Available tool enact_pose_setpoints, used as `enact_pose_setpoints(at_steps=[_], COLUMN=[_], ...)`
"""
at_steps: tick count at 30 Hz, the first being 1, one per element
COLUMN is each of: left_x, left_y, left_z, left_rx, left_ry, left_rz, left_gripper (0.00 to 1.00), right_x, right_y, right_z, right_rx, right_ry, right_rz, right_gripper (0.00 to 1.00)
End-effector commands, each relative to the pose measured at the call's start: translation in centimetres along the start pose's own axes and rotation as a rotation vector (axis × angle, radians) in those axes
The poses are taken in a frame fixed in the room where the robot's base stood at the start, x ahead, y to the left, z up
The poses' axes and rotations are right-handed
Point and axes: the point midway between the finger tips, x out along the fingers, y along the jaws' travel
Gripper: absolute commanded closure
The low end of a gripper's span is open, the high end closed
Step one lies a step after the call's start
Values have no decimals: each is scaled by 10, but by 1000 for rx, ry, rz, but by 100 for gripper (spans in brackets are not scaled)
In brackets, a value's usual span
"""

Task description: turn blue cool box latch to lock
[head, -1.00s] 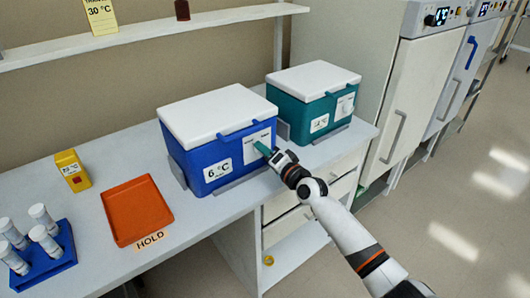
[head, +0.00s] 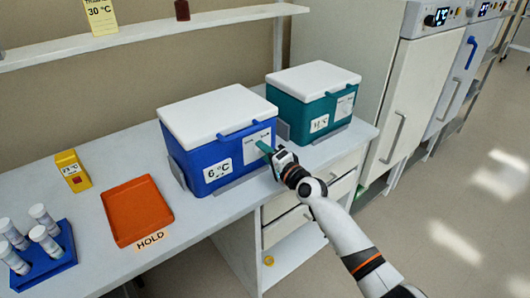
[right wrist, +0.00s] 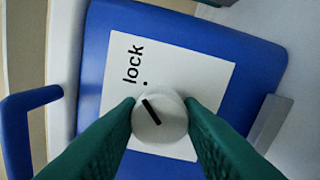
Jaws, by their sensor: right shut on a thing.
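The blue cool box (head: 217,150) with a white lid stands on the bench and carries a "6 °C" label. Its latch is a round white knob (right wrist: 160,128) with a black bar, on a white plate (right wrist: 198,85) on the box's front. The plate reads "lock" beside a small dot. The bar is tilted, and its upper end lies a little below the dot. My right gripper (head: 265,147) is at this front; in the right wrist view its green fingertips (right wrist: 160,113) are shut on the knob from both sides. My left gripper is not in view.
A teal cool box (head: 312,100) stands just to the right behind. An orange tray (head: 137,208), a yellow device (head: 72,170) and a blue tube rack (head: 52,268) are on the bench at left. A blue handle (right wrist: 30,97) juts out beside the plate.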

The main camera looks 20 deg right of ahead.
Motion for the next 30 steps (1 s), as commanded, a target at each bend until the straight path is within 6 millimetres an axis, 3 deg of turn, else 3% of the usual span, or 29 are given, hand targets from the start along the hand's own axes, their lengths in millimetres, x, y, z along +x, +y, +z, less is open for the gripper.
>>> enact_pose_setpoints(at_steps=[1, 2, 6, 17, 30], left_x=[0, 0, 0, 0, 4], left_y=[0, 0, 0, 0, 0], left_z=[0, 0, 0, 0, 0], left_rx=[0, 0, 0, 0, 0], left_ry=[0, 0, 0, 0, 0], left_rz=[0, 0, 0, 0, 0], left_gripper=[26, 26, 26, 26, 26], right_x=[0, 0, 0, -6, -91], right_y=[-1, -1, -1, -1, -3], right_z=[0, 0, 0, 0, -1], right_rx=[3, 3, 2, 0, -1], right_ry=[1, 1, 0, 0, 1], right_rz=[-2, -2, -1, -1, -2], right_gripper=[90, 65, 45, 45, 45])
